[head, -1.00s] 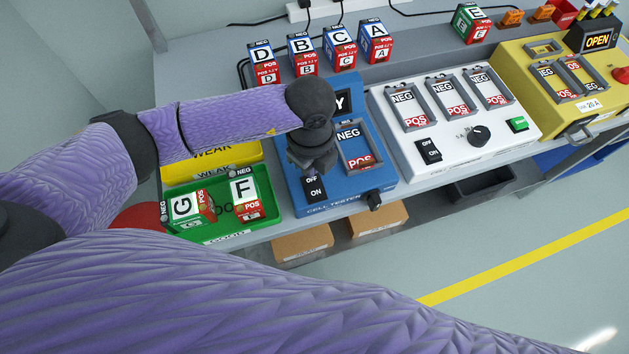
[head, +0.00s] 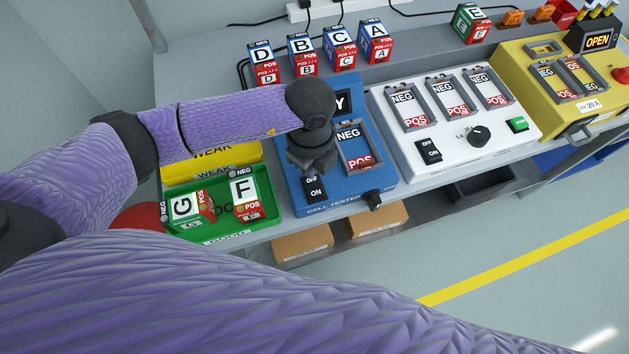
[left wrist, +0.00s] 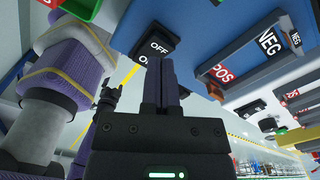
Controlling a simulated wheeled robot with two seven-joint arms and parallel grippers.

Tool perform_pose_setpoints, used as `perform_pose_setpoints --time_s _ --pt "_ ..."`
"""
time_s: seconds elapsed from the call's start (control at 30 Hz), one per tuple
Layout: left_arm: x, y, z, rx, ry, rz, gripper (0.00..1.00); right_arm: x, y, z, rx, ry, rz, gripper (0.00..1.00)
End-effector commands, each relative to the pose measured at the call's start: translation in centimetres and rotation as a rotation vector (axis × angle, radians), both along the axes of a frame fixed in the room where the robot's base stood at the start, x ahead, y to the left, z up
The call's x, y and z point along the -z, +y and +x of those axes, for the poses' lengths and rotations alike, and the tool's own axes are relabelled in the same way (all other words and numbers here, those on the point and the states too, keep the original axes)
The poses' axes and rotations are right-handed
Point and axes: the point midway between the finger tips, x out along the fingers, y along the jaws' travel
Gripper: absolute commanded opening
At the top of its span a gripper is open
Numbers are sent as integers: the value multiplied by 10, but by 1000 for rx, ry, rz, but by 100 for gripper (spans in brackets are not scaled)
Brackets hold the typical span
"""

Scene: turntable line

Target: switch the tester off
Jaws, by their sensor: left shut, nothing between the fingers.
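The blue cell tester (head: 340,191) stands on the bench, left of the white unit. Its black rocker switch (head: 314,191), marked OFF and ON, is at its front left corner; it also shows in the left wrist view (left wrist: 153,42). I cannot tell which side is pressed. My left gripper (head: 313,172) is over the switch, pointing down, and hides part of the tester. The tester's bay (head: 358,148) looks empty.
A green tray (head: 269,217) with cells G and F and a yellow tray (head: 252,151) lie left of the tester. Cells D, B, C and A stand behind it. The white unit (head: 470,152) with its own switch (head: 429,151) is close on the right.

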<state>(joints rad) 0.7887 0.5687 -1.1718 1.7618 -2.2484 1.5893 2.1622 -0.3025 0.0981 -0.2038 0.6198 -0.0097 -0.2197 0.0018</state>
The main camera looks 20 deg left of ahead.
Motion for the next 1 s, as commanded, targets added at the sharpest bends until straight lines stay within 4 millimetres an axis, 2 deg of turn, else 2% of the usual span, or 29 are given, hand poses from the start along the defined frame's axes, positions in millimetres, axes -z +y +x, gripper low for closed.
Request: perform_pose_setpoints --time_s 1.0 --pt "9 0 0 0 0 0 0 6 1 -1 0 2 1 93"
